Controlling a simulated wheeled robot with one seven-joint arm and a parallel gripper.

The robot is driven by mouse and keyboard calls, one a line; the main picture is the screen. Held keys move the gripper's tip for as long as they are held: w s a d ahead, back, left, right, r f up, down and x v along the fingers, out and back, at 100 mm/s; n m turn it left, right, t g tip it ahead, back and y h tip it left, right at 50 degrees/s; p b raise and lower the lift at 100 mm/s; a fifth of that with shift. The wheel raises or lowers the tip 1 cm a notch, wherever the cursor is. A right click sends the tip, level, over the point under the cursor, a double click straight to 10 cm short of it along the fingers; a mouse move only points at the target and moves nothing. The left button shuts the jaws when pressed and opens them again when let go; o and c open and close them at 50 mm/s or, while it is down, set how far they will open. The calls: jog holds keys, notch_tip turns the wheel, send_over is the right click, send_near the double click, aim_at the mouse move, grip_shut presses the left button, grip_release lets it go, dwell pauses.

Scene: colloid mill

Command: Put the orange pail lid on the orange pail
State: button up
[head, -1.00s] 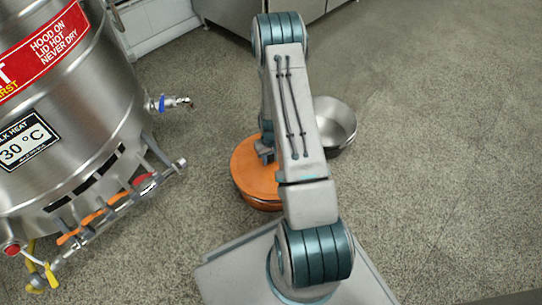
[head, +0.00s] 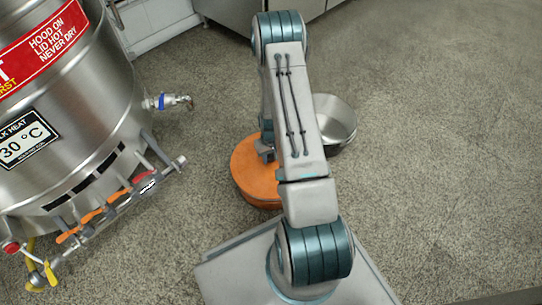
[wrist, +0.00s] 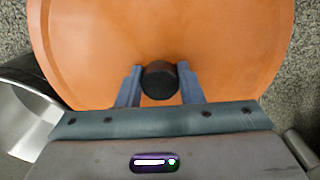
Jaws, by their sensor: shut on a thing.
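The orange pail lid (head: 252,171) is a flat orange disc with a dark knob. In the wrist view the lid (wrist: 120,40) fills most of the upper picture. My gripper (wrist: 160,82) has its two fingers on either side of the black knob and is shut on it. In the head view my gripper (head: 266,152) is partly hidden behind my arm. The orange pail (head: 262,202) shows as a curved orange side directly under the lid. I cannot tell whether the lid is fully seated on its rim.
An open steel bowl-like vessel (head: 336,122) stands close to the right of the pail, also at the left of the wrist view (wrist: 22,110). A large steel tank (head: 65,110) with valves and a protruding tap (head: 170,102) stands at left. The floor at right is clear.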

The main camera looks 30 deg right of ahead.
jog(key=shift+f+b, duration=0.45)
jog(key=shift+f, duration=0.15)
jog(key=o, duration=1.3)
jog(key=shift+c, duration=0.2)
notch_tip(320, 180, up, 14)
jog(key=p, duration=0.6)
jog(key=shift+f, duration=0.1)
